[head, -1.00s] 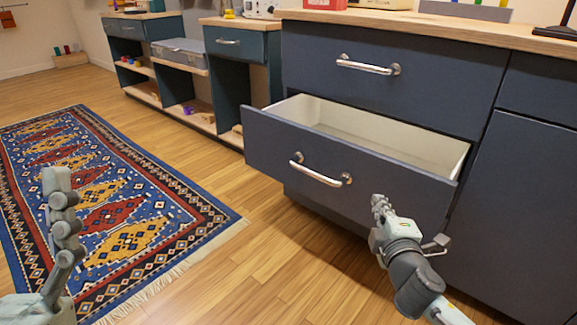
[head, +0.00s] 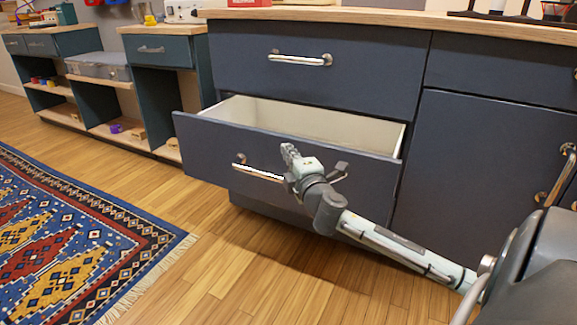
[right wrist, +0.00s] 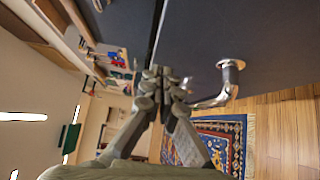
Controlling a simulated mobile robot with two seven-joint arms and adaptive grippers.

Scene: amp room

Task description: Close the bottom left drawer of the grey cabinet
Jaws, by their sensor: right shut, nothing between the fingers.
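The dark grey-blue cabinet (head: 318,62) stands ahead, with its bottom left drawer (head: 225,142) pulled out. The pale inside of the drawer shows and looks empty. The drawer's silver bar handle (head: 262,173) is on its front and partly covered by my gripper. My right gripper (head: 288,152) is shut and empty, in front of the drawer face at the right end of the handle. I cannot tell if it touches the face. In the right wrist view the shut fingers (right wrist: 160,75) are beside the silver handle (right wrist: 222,92). My left gripper is not in view.
The closed upper drawer (head: 355,75) is above the open one, and a closed door (head: 480,170) is to the right. A patterned rug (head: 80,240) lies at left on the wood floor. Teal shelving (head: 165,80) stands beyond. Floor before the drawer is clear.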

